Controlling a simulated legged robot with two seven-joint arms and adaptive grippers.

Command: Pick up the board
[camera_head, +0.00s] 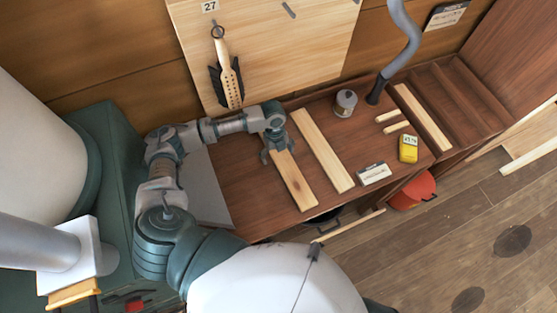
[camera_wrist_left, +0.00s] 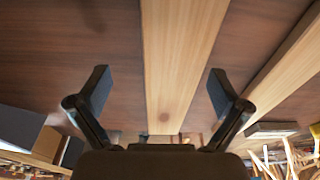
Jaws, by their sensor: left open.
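A light wooden board (camera_head: 295,184) lies flat on the brown bench top. My left gripper (camera_head: 278,152) is at the far end of this board. In the left wrist view the board (camera_wrist_left: 178,60) runs between the two spread black fingers of my left gripper (camera_wrist_left: 158,82), with space on both sides. The gripper is open and holds nothing. A second, similar board (camera_head: 325,152) lies to the right, roughly parallel; it also shows in the wrist view (camera_wrist_left: 283,68). My right gripper is not in view.
On the bench (camera_head: 258,211) are a grey canister (camera_head: 345,103), a yellow meter (camera_head: 408,149), a white labelled block (camera_head: 373,173) and short wood strips (camera_head: 391,122). A grey hose (camera_head: 403,45) stands behind. A tool (camera_head: 229,81) hangs on the upright panel.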

